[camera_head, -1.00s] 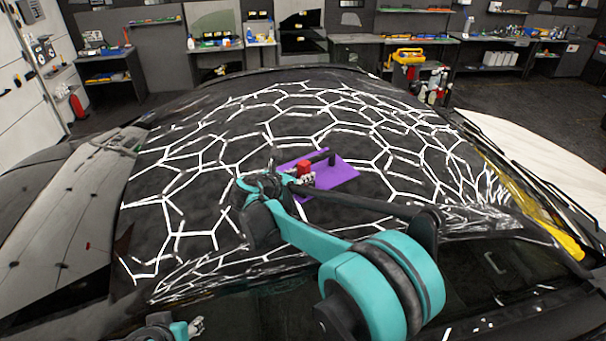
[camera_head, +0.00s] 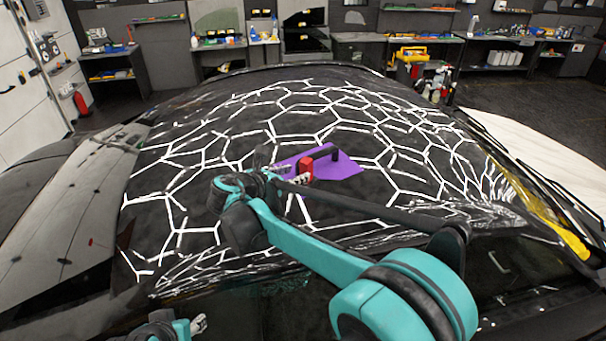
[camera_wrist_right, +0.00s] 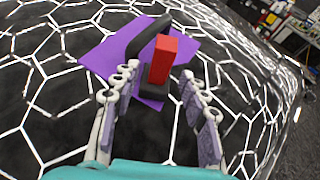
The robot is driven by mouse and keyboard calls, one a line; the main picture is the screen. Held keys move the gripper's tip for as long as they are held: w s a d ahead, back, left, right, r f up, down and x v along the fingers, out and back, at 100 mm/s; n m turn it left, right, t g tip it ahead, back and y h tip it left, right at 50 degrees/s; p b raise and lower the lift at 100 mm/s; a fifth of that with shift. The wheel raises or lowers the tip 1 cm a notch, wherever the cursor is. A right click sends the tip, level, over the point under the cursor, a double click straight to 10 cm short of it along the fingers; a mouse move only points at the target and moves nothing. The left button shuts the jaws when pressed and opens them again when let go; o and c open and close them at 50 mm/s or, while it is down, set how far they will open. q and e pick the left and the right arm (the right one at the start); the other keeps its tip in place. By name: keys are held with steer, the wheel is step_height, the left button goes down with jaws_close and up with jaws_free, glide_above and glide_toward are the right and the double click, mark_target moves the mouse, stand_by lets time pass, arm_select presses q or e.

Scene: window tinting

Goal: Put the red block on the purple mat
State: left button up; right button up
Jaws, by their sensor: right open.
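The red block (camera_head: 305,169) is upright over the near part of the purple mat (camera_head: 345,170) on the dark car glass. In the right wrist view the block (camera_wrist_right: 162,58) is in front of the mat (camera_wrist_right: 188,45), with a dark piece at its foot. I cannot tell whether its base touches the mat or the dark piece. My right gripper (camera_head: 284,176) is open, just left of the block in the head view. Its fingers (camera_wrist_right: 157,83) are apart, with the block ahead between them. My left gripper (camera_head: 198,324) is at the bottom edge, mostly out of view.
A black, handle-like object (camera_wrist_right: 146,38) is on the mat beside the block; it also shows in the head view (camera_head: 323,152). White hexagon lines cover the glass around the mat. Workbenches (camera_head: 360,40) stand far back.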

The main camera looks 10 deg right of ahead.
steer(key=v, duration=0.5)
steer(key=s+d+f+m, duration=0.1)
steer(key=s+d+m, duration=0.1)
steer(key=s+d+f+m+g+y, duration=0.1)
steer(key=s+d+m, duration=0.1)
steer(key=s+d+f+m+y, duration=0.1)
steer(key=s+d+m, duration=0.1)
steer(key=d, duration=0.1)
steer(key=shift+s+g+b, duration=0.1)
steer(key=shift+g+b, duration=0.2)
steer(key=shift+g, duration=0.1)
steer(key=s+d+f+m+y, duration=0.1)
steer(key=s+m, duration=0.1)
steer(key=s+d+f+m, duration=0.1)
steer(key=s+d+m, duration=0.1)
steer(key=s, duration=0.1)
steer(key=s+d+f+m+g+y, duration=0.1)
steer(key=s+m, duration=0.1)
steer(key=shift+s+d+f+y, duration=0.15)
steer(key=shift+s+f+y, duration=0.15)
steer(key=shift+s, duration=0.1)
steer(key=s+f+m+y, duration=0.5)
steer(key=s+f+m, duration=0.3)
steer(key=s+m, duration=0.5)
steer(key=shift+s+a+m, duration=0.2)
steer(key=shift+a+m, duration=0.15)
steer(key=shift+m, duration=0.65)
